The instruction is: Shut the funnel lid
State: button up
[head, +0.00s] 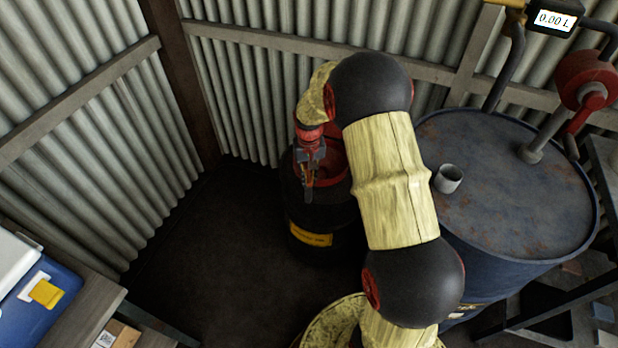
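A dark drum (318,222) with a yellow label stands near the wall corner. A red funnel (338,170) sits on its top. A red raised part at the back right of the funnel could be its lid, but my arm hides much of it and I cannot tell its angle. My gripper (308,184) points down over the left side of the funnel, in front of the red part. Its fingers look close together, but they are too small to tell whether they are open or shut. I cannot tell whether they touch the funnel.
A large blue drum (505,180) stands at right, with a grey open pipe stub (448,179), a red hand pump (588,78) and a meter reading 0.00 L (555,20). A bench with a blue box (45,295) is at lower left. The floor (215,255) between is clear.

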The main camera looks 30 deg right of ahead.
aim_at(309, 177)
grip_shut()
jog(key=shift+m+p, duration=0.4)
jog(key=shift+p, duration=0.45)
jog(key=shift+o, duration=2.4)
grip_release()
jog(key=shift+o, duration=0.4)
notch_tip(309, 177, up, 12)
